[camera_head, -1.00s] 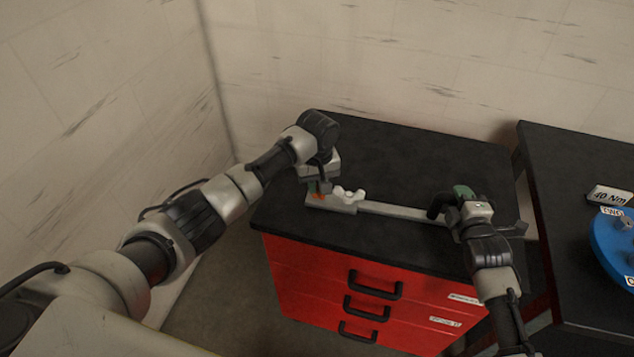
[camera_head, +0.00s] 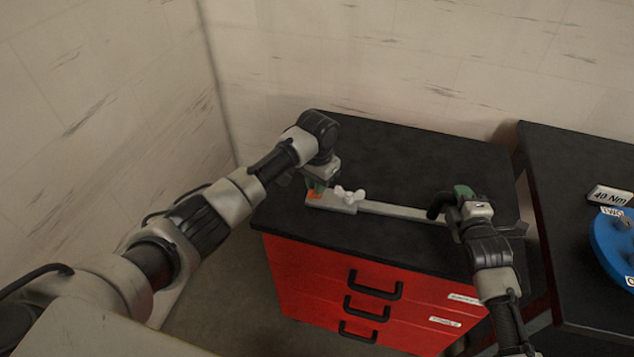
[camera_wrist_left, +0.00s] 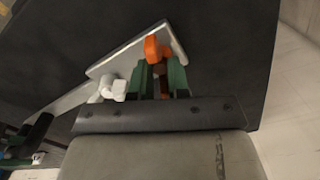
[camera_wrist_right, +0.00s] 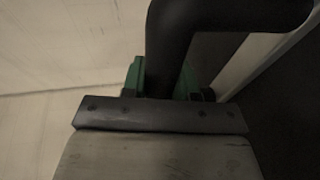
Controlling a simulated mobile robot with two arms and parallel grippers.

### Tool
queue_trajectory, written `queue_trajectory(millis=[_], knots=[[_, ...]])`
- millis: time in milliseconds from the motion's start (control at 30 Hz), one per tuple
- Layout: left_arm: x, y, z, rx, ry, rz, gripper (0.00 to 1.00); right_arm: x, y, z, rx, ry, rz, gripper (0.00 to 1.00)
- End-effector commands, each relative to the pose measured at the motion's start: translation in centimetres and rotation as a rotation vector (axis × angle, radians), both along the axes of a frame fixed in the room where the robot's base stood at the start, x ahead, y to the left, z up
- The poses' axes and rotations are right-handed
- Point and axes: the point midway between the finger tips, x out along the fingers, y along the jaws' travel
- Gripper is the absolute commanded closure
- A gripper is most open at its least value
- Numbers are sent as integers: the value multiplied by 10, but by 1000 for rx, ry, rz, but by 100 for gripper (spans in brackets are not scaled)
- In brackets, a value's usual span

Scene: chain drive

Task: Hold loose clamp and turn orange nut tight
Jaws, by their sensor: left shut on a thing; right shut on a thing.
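The clamp is a light grey bar (camera_head: 395,210) lying across the black cabinet top, with a wider plate at its left end. The orange nut (camera_head: 314,195) sits on that plate; its orange wing also shows in the left wrist view (camera_wrist_left: 153,47). My left gripper (camera_head: 318,187) points down at the nut, its green fingers shut on it and hiding part of it. A white wing nut (camera_head: 349,194) sits beside it on the plate. My right gripper (camera_head: 461,193) is shut on the black curved handle (camera_wrist_right: 175,45) at the bar's right end.
The red drawer cabinet (camera_head: 320,285) carries the clamp; its black top is clear behind the bar. A second black table (camera_head: 560,190) at the right holds a blue round dial (camera_head: 612,245) and a "40 Nm" sign (camera_head: 609,196). Walls stand behind and at left.

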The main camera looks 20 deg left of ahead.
Motion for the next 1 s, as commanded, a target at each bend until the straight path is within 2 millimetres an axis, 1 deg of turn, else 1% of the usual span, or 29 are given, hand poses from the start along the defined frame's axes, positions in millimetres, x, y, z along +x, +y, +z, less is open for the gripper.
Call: queue_trajectory(millis=[1000], knots=[[1, 0, 2, 1, -4, -965, 100, 0, -1, -2, -5, 5, -1, 100]])
